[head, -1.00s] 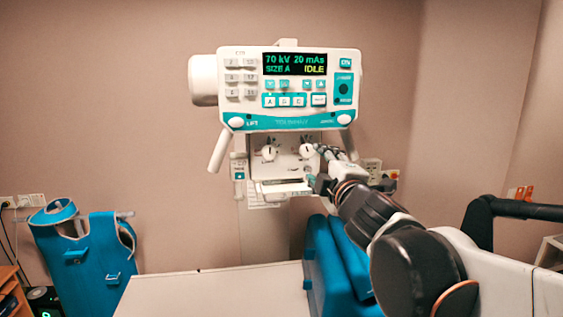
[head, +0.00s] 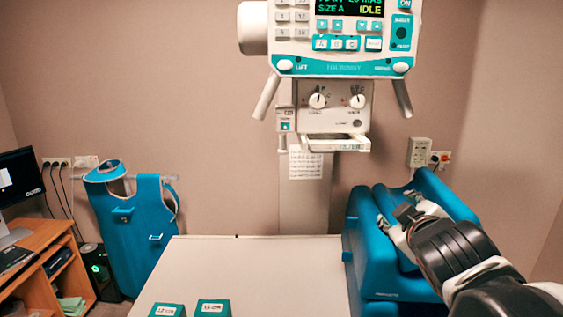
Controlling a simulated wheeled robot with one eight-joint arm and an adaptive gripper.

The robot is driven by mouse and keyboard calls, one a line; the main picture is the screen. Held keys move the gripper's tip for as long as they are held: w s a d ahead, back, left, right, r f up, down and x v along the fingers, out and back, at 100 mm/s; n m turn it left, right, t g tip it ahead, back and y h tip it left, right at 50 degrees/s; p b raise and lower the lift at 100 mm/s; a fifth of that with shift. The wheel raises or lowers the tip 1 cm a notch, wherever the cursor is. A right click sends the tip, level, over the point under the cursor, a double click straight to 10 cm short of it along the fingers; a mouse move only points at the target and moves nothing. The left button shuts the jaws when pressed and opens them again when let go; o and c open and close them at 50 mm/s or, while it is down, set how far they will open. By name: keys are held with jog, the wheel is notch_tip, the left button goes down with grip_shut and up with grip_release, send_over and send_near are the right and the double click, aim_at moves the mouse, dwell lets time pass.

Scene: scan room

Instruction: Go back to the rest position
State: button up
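My gripper (head: 386,208) is at the right of the head view, in front of a blue padded chair-like piece (head: 365,245). It is apart from the X-ray unit, below and to the right of its knob panel. The fingers are small and partly hidden by the wrist, so I cannot tell whether they are open or shut. I see nothing held. The X-ray unit's control console (head: 345,40) hangs at the top, its display reading "SIZE A" and "IDLE". The knob panel (head: 337,105) with two white knobs is below it.
A pale table top (head: 255,265) fills the lower middle, with two small teal labelled blocks (head: 167,310) (head: 212,308) at its near edge. A blue apron (head: 135,220) hangs at left. A wooden desk (head: 55,255) with a monitor (head: 18,190) stands far left. A wall socket (head: 419,152) is at right.

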jog(key=s+a+f+m+g+y+b, duration=0.1)
jog(key=s+f+b, duration=0.4)
jog(key=f, duration=0.9)
jog(key=s+a+f+m+g+y+b, duration=0.2)
jog(key=s+a+f+m+g+b, duration=0.2)
jog(key=s+f, duration=0.6)
notch_tip(320, 180, down, 4)
jog(key=shift+f+m+g+b, duration=0.25)
jog(key=shift+m+g+b, duration=0.55)
jog(key=shift+m+b, duration=0.3)
